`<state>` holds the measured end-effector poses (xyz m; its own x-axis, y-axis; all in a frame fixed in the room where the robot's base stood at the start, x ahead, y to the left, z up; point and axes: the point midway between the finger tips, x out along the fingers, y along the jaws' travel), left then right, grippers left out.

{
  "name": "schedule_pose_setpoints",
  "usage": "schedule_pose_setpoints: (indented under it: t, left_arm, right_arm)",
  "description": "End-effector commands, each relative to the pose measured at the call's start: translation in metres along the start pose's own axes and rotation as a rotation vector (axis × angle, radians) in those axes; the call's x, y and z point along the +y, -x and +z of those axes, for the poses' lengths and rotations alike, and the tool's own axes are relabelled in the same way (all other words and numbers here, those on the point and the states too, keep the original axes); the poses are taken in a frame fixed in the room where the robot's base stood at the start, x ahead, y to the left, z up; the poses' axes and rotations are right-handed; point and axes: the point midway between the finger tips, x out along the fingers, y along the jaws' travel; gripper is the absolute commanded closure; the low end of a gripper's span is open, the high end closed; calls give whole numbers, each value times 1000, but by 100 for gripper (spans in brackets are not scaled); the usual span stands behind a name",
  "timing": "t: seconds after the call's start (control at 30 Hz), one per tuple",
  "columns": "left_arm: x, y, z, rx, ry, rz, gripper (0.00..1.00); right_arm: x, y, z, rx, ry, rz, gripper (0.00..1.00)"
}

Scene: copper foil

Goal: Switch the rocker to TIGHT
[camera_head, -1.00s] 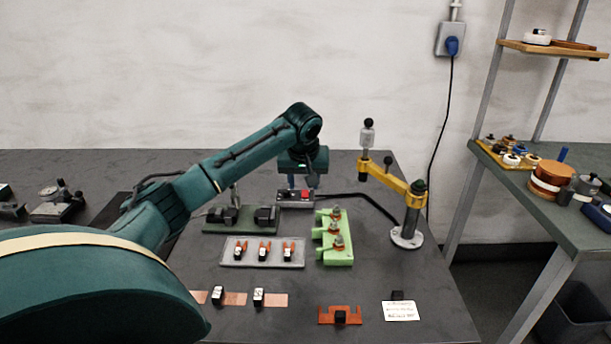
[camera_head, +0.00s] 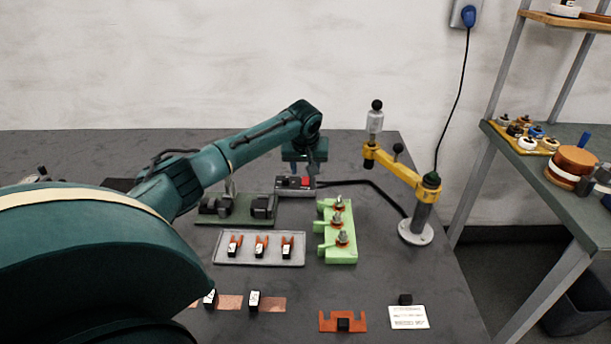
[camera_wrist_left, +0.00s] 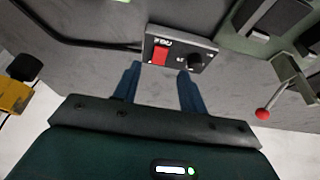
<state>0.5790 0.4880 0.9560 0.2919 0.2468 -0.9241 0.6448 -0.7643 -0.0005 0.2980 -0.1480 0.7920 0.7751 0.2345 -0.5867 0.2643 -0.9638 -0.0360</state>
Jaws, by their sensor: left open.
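The control box (camera_head: 282,183) is a small dark box with a red rocker (camera_head: 306,182), at the back of the bench in the head view. In the left wrist view the red rocker (camera_wrist_left: 160,55) sits beside a black knob (camera_wrist_left: 197,63) on the box's grey face. Its small lettering is too small to read surely, and I cannot tell which side is pressed. My left gripper (camera_head: 303,168) is at the box. In the wrist view its two blue fingers (camera_wrist_left: 160,69) are apart and empty, either side of the rocker's near end. Contact is unclear. My right gripper is not in view.
A black cable (camera_head: 365,186) leaves the box to the right. A green fixture (camera_head: 236,214) stands in front, with a grey tray (camera_head: 222,252) and a light-green block (camera_head: 345,254) nearer. A yellow swing arm (camera_head: 400,170) stands right. A red-tipped lever (camera_wrist_left: 263,114) shows in the wrist view.

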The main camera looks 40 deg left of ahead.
Motion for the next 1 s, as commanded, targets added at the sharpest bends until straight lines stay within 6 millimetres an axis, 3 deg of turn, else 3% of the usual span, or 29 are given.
schedule_pose_setpoints:
  t: [0.1,0.3,0.7,1.0]
  left_arm:
    - [0,-23,0,-2,1,0,58]
    - [1,-45,0,0,0,1,58]
    - [0,-50,0,1,-1,0,58]
    - [0,-50,0,1,-1,0,83]
  right_arm:
    - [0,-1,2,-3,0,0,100]
    - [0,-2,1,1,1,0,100]
    - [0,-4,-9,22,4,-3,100]
    - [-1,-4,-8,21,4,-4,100]
